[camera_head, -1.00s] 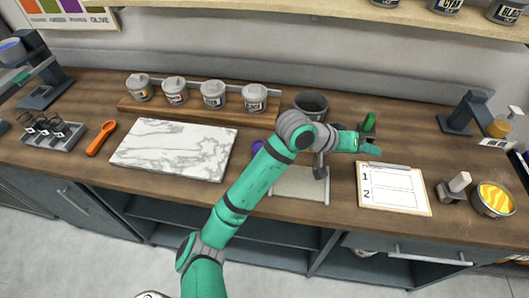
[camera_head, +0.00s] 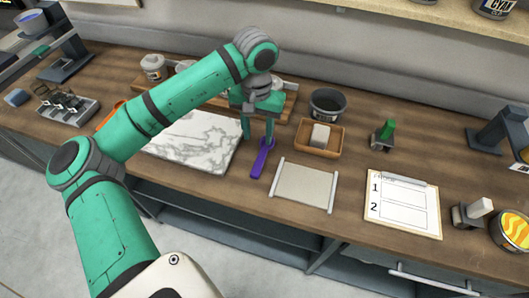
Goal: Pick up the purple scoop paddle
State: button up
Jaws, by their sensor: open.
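The purple scoop paddle (camera_head: 260,164) lies on the wooden counter, between the white marble slab and the pale rectangular mat. Its narrow handle points toward the front edge and its wider end toward the back. My gripper (camera_head: 257,137) points down over the paddle's far end, with its two green fingers spread apart. One finger is to the left of the paddle and the other is over or beside its far end. I cannot tell whether the fingers touch it.
The marble slab (camera_head: 197,142) is left of the paddle and the framed mat (camera_head: 305,185) right of it. A wooden tray with a white block (camera_head: 320,136), a dark bowl (camera_head: 328,103) and a green-topped tool (camera_head: 386,132) stand further right. A clipboard (camera_head: 403,204) lies at right.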

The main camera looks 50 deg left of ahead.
send_over(262, 153)
jog(key=s, duration=0.1)
notch_tip(262, 153, down, 4)
jog(key=shift+f, duration=0.1)
jog(key=shift+w+d+f, duration=0.1)
jog(key=shift+w+f, duration=0.15)
jog(key=shift+f, duration=1.1)
jog(key=shift+w+f, duration=0.2)
jog(key=shift+f, duration=1.1)
jog(key=shift+w, duration=0.1)
grip_shut()
